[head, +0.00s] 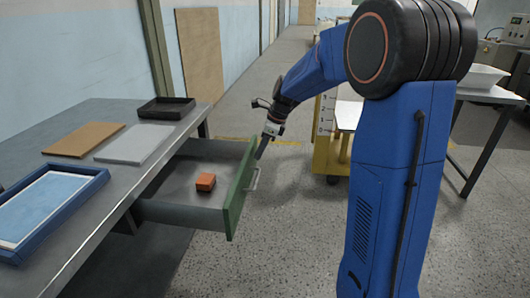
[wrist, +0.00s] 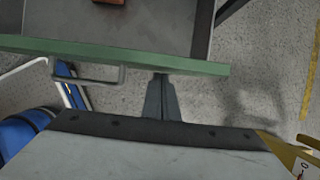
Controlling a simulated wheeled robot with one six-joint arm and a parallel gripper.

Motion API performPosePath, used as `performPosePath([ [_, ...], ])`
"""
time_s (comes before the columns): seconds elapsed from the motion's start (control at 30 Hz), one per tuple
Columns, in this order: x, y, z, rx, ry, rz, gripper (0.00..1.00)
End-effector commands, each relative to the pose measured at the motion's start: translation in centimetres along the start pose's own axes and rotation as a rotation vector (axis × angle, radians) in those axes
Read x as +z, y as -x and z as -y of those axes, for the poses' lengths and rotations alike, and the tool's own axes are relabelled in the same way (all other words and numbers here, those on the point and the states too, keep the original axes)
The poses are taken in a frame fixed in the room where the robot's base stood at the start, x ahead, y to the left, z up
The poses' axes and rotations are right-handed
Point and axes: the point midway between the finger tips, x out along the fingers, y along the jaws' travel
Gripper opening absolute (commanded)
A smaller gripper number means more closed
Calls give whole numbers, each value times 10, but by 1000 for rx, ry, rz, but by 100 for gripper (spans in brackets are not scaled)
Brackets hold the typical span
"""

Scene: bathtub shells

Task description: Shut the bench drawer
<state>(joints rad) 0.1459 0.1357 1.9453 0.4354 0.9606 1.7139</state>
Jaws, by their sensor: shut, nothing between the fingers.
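The bench drawer (head: 182,186) stands pulled out from under the grey bench, with a green front (head: 240,188) and a metal bar handle (head: 254,178). An orange-brown block (head: 205,182) lies inside it. My gripper (head: 262,150) is shut and empty, at the outer side of the green front near its far end. In the wrist view my shut fingers (wrist: 161,80) are at the green front (wrist: 120,55), right of the handle (wrist: 88,78). Whether the tips touch the front I cannot tell.
The bench top (head: 118,178) holds a black tray (head: 166,108), a grey plate (head: 134,143), a brown board (head: 86,139) and a blue-framed tray (head: 45,205). A yellow cart (head: 327,150) stands behind my arm. The floor (head: 290,225) before the drawer is clear.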

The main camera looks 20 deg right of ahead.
Motion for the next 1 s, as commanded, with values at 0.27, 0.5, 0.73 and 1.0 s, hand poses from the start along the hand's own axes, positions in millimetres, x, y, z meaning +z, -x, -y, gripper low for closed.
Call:
performPosePath([
  [0.27,0,0,0,0,0,0,0],
  [0.5,9,-4,0,1,0,0,0],
  [0.73,46,-19,0,2,4,0,0],
  [1.0,112,-46,0,2,4,-1,0],
])
